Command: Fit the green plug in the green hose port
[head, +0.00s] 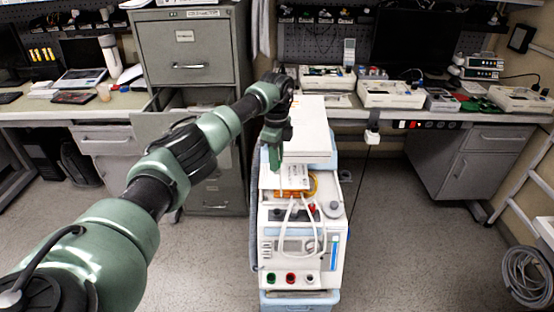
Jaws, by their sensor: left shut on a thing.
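My left gripper (276,158) hangs, pointing down, over the back part of the white pump unit (254,262). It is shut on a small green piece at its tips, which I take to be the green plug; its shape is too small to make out. The green hose port (270,278) is a green ring at the left of the low front row of the unit. A red port (290,278) and a dark port (310,278) sit to its right. The gripper is well above and behind the green port, apart from it. My right gripper is not in view.
A grey filing cabinet (185,48) with an open drawer stands behind left. A bench (380,112) with devices runs along the back.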

